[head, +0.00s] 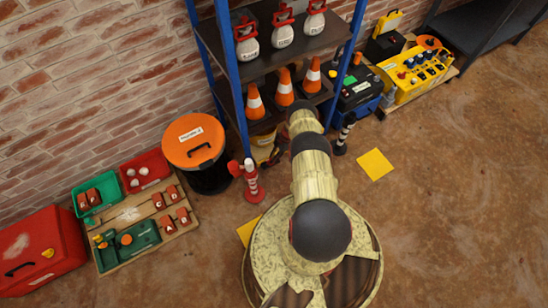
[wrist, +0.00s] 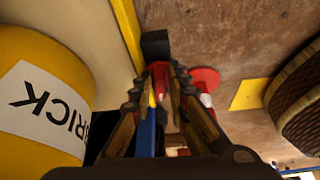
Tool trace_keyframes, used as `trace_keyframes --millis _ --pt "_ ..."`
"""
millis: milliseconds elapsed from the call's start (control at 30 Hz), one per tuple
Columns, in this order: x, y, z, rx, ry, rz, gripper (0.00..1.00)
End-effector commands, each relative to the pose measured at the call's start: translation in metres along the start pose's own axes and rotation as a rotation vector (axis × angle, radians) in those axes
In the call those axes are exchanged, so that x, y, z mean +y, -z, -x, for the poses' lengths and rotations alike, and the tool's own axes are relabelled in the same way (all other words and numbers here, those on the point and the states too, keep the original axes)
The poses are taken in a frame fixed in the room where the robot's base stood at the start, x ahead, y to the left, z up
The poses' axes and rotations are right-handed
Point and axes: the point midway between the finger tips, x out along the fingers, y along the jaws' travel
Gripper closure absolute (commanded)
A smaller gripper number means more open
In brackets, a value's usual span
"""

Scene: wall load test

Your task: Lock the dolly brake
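A red piece with a yellow mark (wrist: 160,82) shows between my fingertips in the wrist view; I cannot tell for sure that it is the dolly brake. My gripper (wrist: 160,76) has its fingers apart on either side of it, and contact cannot be made out. A black block (wrist: 155,46) is just beyond the tips. A yellow drum labelled BRICK (wrist: 40,95) stands close on the left. In the head view my arm reaches down at the blue-posted rack, and the gripper is hidden there. No whole dolly can be made out.
A red-and-white post (head: 252,183) and an orange-lidded bin (head: 195,143) stand left of my arm. A striped black-and-white post (head: 344,134) stands right. The rack (head: 231,85) holds cones and weights. Floor at the right is clear around a yellow square (head: 375,164).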

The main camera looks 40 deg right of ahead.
Motion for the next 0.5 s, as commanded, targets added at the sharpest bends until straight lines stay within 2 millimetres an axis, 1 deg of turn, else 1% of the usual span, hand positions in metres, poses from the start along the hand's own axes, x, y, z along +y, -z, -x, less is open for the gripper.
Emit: trace_keyframes --millis 33,200,500 --pt "0.0 -0.0002 0.0 0.0 0.0 0.0 0.78" --pt "0.0 -0.0005 0.0001 -0.001 -0.001 0.0 0.7" --pt "-0.0001 -0.0008 0.0003 -0.001 -0.003 -0.006 0.7"
